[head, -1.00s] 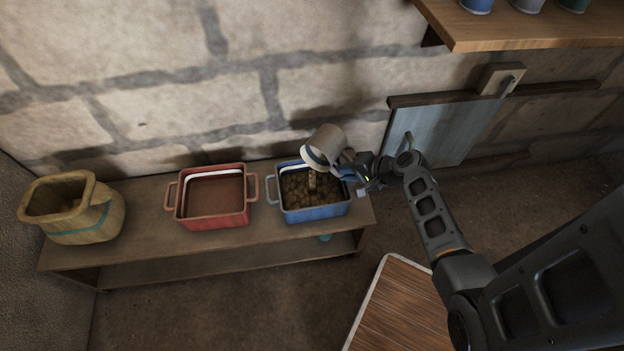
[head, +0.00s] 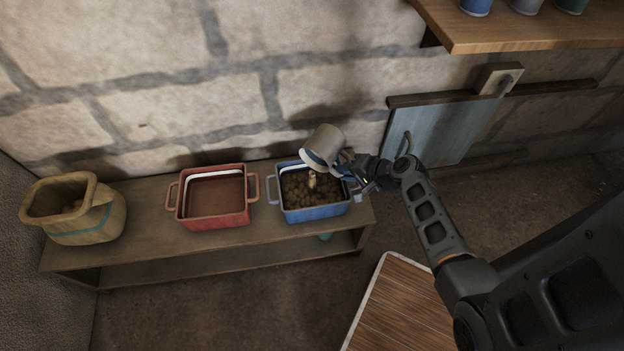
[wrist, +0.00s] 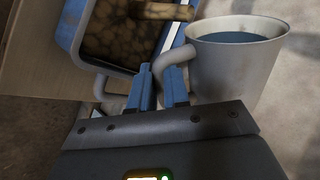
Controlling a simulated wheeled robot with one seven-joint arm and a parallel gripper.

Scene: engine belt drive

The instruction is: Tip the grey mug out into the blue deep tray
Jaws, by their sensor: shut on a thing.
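The grey mug (head: 327,143) is held above the blue deep tray (head: 316,213). It is tilted, with its rim toward the lower left, over the tray. In the wrist view the mug (wrist: 235,72) shows a dark blue inside; I cannot tell whether anything is left in it. My gripper (head: 349,172) is shut on the mug's handle, and its blue fingers (wrist: 160,88) show there in the wrist view. The tray holds many brown lumps (head: 300,187). A short brown, peg-like piece (head: 312,180) shows below the mug's rim; I cannot tell whether it rests on the lumps.
A red tray (head: 215,215) stands left of the blue tray on the low wooden bench (head: 150,240). A tan pot (head: 85,225) stands at its left end. A shelf (head: 540,33) with several cups is at upper right. A wooden tabletop (head: 400,310) is in front.

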